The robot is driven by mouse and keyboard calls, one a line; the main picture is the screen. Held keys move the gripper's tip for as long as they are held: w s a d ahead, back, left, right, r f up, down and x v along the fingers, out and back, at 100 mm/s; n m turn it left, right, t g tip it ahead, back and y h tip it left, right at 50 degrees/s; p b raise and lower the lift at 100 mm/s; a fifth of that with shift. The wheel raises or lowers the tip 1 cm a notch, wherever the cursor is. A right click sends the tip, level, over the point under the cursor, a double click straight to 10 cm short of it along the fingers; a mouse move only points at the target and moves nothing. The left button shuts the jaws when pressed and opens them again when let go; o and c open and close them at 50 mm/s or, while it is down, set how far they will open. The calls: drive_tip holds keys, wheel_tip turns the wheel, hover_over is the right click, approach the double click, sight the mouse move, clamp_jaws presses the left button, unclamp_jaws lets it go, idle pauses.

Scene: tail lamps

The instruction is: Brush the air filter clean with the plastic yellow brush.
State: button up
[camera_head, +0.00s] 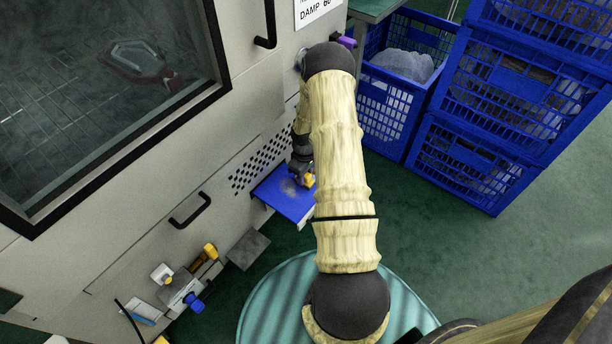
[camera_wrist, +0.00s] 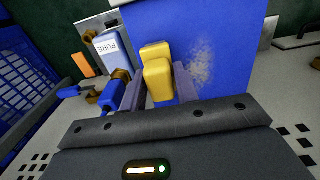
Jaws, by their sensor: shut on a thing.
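The yellow brush (camera_wrist: 157,72) is between the two grey fingers of my gripper (camera_wrist: 159,90) in the wrist view, and the gripper is shut on it. In the head view a small yellow part of the brush (camera_head: 309,181) shows beside my gripper (camera_head: 302,176), partly hidden by my arm. A flat blue panel (camera_head: 284,198), which looks like the air filter, sticks out from the machine below the gripper. In the wrist view the blue panel (camera_wrist: 230,25) has a pale dusty patch just right of the brush. I cannot tell whether the brush touches the panel.
The grey machine wall (camera_head: 150,130) with a black handle (camera_head: 189,210) stands at left. Blue crates (camera_head: 480,130) stand at right. A yellow-topped item (camera_head: 210,251) and a blue item (camera_head: 195,303) are at lower left.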

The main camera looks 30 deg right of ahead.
drive_tip(key=shift+w+a, duration=0.1)
drive_tip(key=shift+w, duration=0.1)
drive_tip(key=shift+a, duration=0.15)
drive_tip(key=shift+s+a+r+p, duration=0.1)
drive_tip(key=shift+s+a+p, duration=0.15)
drive_tip(key=shift+a, duration=0.35)
drive_tip(key=shift+s+a+p, duration=0.15)
drive_tip(key=shift+s+a, duration=0.05)
drive_tip(key=shift+a, duration=0.4)
drive_tip(key=shift+s+a, duration=0.25)
drive_tip(key=shift+a, duration=0.05)
drive_tip(key=shift+a, duration=0.1)
drive_tip(key=shift+s+a+f+p, duration=0.1)
drive_tip(key=shift+s+a+p, duration=0.2)
drive_tip(key=shift+a, duration=0.6)
drive_tip(key=shift+s+a+f+p, duration=0.1)
drive_tip(key=shift+s+a, duration=0.25)
drive_tip(key=shift+a, duration=0.5)
